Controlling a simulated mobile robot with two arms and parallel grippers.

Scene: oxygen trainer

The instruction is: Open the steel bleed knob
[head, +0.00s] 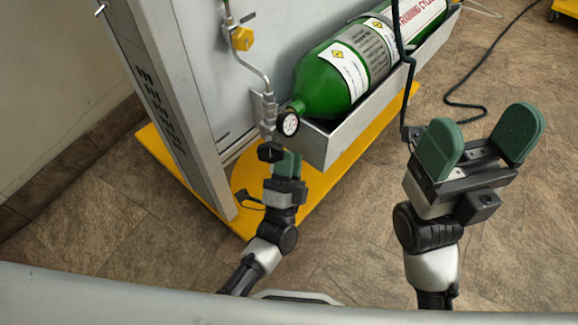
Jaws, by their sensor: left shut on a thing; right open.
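My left gripper (287,160) is at the lower end of the steel pipe fitting (269,112), below the pressure gauge (288,123). Its green pads are close together, shut on a small part there that I take to be the steel bleed knob; the pads hide it. A black knob (270,152) shows just left of the pads, close against them. My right gripper (487,135) is open and empty, with its green pads wide apart, over the floor at the right.
A green cylinder (325,82) lies in a grey tray (335,147) just right of the fitting. A yellow valve (242,38) sits higher on the pipe. The grey panel's post (180,110) stands left, on a yellow base (165,152). A dark hose (470,105) trails on the floor.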

